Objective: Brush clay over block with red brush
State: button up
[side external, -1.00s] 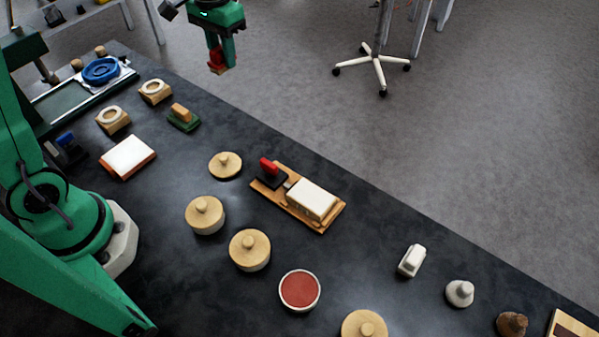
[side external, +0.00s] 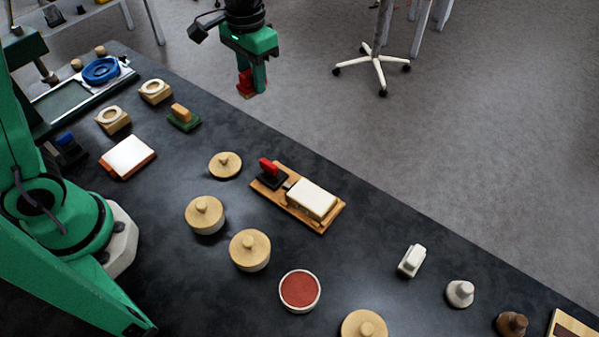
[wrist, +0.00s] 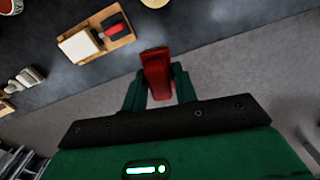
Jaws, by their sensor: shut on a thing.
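My gripper (side external: 252,82) is shut on the red brush (side external: 244,86), and it also shows in the wrist view (wrist: 158,88). The brush (wrist: 155,72) sticks out between the green fingers; its tip looks brownish in the side view. The gripper is raised high, at the top of the side view, well apart from the block. The cream block (side external: 312,198) lies on a wooden board (side external: 291,214), and it shows at upper left in the wrist view (wrist: 78,46). A round pot of red-brown clay (side external: 300,289) stands open near the front.
A red-handled thing in a black holder (side external: 269,172) sits on the board beside the block. Lidded pots (side external: 250,250) and a loose round lid (side external: 225,164) stand nearby. A white pad (side external: 128,155) lies at left.

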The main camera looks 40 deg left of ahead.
jog(key=s+d+f+m, duration=0.2)
jog(key=s+d, duration=0.2)
jog(key=d, duration=0.4)
jog(key=s+d+f+m, duration=0.2)
jog(key=s+d, duration=0.1)
jog(key=d, duration=0.6)
jog(key=m, duration=0.3)
send_over(301, 289)
notch_tip(301, 289, down, 3)
jog(key=shift+f, duration=0.1)
jog(key=shift+f, duration=0.1)
jog(key=shift+f, duration=2.8)
jog(key=shift+f, duration=0.7)
jog(key=shift+r, duration=0.15)
notch_tip(301, 289, up, 7)
dwell(0.5)
dwell(0.4)
